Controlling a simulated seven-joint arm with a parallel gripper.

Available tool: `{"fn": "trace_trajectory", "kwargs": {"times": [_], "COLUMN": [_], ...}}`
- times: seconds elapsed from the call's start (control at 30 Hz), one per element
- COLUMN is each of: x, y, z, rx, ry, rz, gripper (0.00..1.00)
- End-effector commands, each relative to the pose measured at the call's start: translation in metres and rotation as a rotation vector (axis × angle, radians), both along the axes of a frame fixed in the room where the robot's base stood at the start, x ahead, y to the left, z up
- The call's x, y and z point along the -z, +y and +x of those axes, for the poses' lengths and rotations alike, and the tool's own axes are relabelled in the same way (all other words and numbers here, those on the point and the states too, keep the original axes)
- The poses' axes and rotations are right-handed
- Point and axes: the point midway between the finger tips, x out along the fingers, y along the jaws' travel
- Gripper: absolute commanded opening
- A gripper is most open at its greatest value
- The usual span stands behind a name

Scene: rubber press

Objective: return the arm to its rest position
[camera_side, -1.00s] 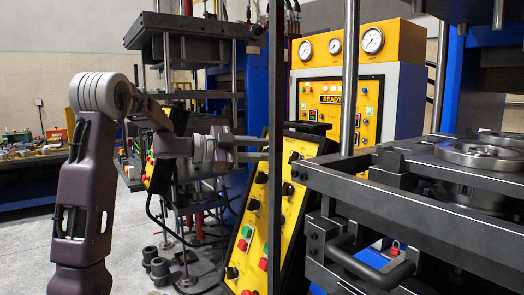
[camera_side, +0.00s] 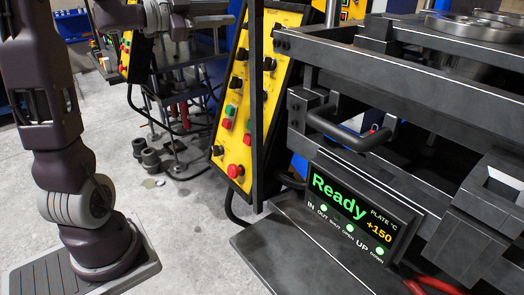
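My gripper (camera_side: 215,20) is at the top edge of the side view, left of the yellow control panel. Its hand is partly cut off by the picture edge, and I cannot make out whether its fingers are apart. I see nothing held in it. My arm rises from its base at the lower left, with its upper part out of the picture. The press (camera_side: 400,80) stands at the right, apart from my gripper. Its display (camera_side: 355,215) reads "Ready" and +150.
A yellow control panel (camera_side: 235,120) with red and green buttons stands between my arm and the press. A dark plate (camera_side: 300,255) sticks out low at the front of the press. A black handle (camera_side: 345,135) juts out. The grey floor (camera_side: 190,230) between arm and press is clear.

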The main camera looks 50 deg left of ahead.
Motion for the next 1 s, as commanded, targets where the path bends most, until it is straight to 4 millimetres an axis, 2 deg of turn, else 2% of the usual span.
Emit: {"fn": "trace_trajectory", "kwargs": {"times": [0.03,0.1,0.17,0.27,0.3,0.4,0.5,0.6,0.73,1.0], "x": [-0.020,-0.039,-0.037,0.007,0.033,0.089,0.129,0.152,0.163,0.164], "y": [-0.012,-0.024,-0.038,-0.080,-0.101,-0.155,-0.200,-0.229,-0.245,-0.246], "z": [0.009,0.010,-0.003,-0.047,-0.070,-0.127,-0.181,-0.221,-0.245,-0.246], "rx": [-0.085,-0.262,-0.403,-0.567,-0.601,-0.620,-0.592,-0.557,-0.533,-0.534], "ry": [-0.041,-0.068,-0.032,0.160,0.271,0.537,0.766,0.926,1.020,1.028], "rz": [-0.007,-0.073,-0.168,-0.360,-0.428,-0.538,-0.591,-0.607,-0.613,-0.615], "gripper": [0.32,0.32,0.32,0.32,0.32,0.32,0.32,0.32,0.32,0.32]}}
